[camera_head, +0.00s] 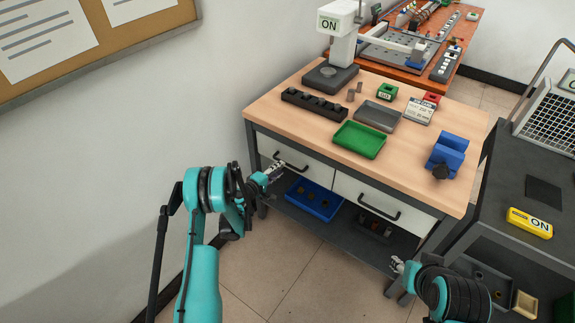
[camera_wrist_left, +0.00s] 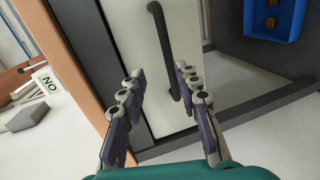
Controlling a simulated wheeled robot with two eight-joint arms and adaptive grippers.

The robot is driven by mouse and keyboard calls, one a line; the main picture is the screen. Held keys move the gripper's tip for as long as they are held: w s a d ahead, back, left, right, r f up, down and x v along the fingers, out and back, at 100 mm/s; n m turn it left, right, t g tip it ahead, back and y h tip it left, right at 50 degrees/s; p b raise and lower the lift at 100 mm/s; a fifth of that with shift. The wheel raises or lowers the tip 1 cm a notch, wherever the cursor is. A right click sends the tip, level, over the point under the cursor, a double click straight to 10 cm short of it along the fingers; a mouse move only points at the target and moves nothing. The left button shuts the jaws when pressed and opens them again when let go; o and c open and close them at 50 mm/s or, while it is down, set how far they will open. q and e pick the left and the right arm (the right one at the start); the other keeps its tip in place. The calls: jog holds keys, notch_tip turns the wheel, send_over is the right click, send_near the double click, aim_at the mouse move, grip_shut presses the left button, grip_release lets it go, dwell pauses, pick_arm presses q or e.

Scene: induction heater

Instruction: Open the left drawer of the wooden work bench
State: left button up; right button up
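The wooden work bench (camera_head: 300,120) has two white drawers side by side under its top. The left drawer (camera_head: 318,173) looks shut, with a dark bar handle (camera_head: 290,161) on its front. My left gripper (camera_head: 274,170) is at this handle, near its left end. In the left wrist view my left gripper (camera_wrist_left: 158,85) is open, with its two fingers spread on either side of the dark handle (camera_wrist_left: 163,45). No contact shows. The drawer front (camera_wrist_left: 135,40) is behind it. My right gripper (camera_head: 398,264) is low at the right, beside the bench leg; its fingers are too small to read.
The right drawer has its own handle (camera_head: 379,207). A blue tray (camera_head: 314,201) lies on the shelf below. A green tray (camera_head: 360,140) and a blue vise (camera_head: 446,155) are on the bench top. A dark cart (camera_head: 545,190) stands at the right. The floor in front is clear.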

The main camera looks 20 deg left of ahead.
aim_at(287, 165)
pick_arm(q)
jog(key=b+x, duration=0.1)
jog(key=x, duration=0.3)
jog(key=f+b+x, duration=0.1)
jog(key=x, duration=0.2)
jog(key=shift+w+f, duration=0.25)
jog(key=shift+c, duration=0.3)
grip_shut()
